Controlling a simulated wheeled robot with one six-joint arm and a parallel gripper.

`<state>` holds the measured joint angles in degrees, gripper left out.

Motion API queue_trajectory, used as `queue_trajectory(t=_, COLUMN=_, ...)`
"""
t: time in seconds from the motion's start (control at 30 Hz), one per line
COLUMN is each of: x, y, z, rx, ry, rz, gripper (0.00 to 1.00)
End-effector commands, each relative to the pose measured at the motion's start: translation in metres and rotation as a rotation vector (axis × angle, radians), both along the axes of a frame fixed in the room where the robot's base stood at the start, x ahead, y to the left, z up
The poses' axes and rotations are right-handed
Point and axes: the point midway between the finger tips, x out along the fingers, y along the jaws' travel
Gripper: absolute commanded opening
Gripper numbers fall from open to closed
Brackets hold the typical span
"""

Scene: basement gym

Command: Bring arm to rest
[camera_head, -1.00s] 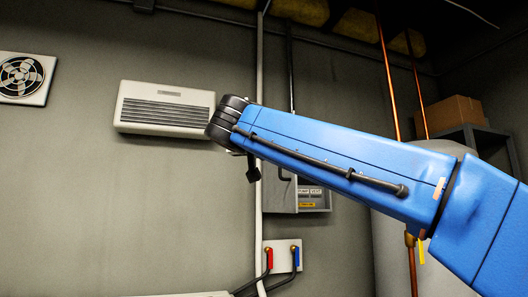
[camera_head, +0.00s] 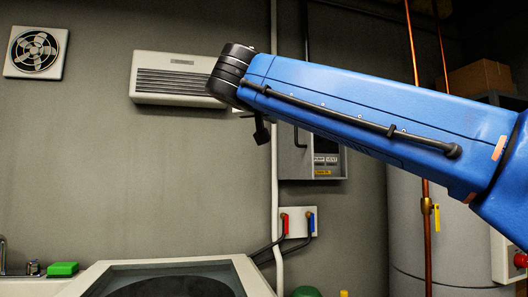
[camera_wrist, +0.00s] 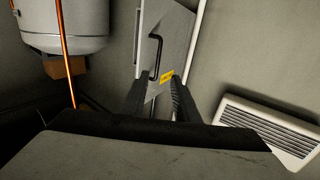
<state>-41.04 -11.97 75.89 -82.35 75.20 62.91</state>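My blue arm (camera_head: 370,115) reaches across the upper right of the head view, its dark joint in front of the wall heater. A small dark part hangs below that joint; most of my gripper is hidden there. In the wrist view my gripper (camera_wrist: 157,90) shows two dark fingers standing apart, with nothing held between them. Beyond the gap is a grey wall cabinet (camera_wrist: 172,45) with a black handle and a yellow label. The fingers look clear of it, but the distance is hard to tell.
A white wall heater (camera_head: 172,80) and a fan (camera_head: 36,52) hang on the wall. Red and blue valves (camera_head: 297,222) sit lower. A large tank (camera_head: 405,235) and copper pipes stand right. A sink top (camera_head: 75,284) with a green sponge (camera_head: 63,269) is at lower left.

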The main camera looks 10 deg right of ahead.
Motion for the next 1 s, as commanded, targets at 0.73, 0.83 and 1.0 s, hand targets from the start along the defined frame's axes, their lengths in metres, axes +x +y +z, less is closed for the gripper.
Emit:
queue_trajectory(t=0.73, x=-0.037, y=-0.087, z=-0.261, rx=-0.055, ry=0.619, rz=0.127, gripper=0.28)
queue_trajectory(t=0.83, x=-0.059, y=-0.099, z=-0.318, rx=-0.036, ry=0.729, rz=0.169, gripper=0.28)
queue_trajectory(t=1.0, x=-0.103, y=-0.112, z=-0.413, rx=0.020, ry=0.890, rz=0.247, gripper=0.28)
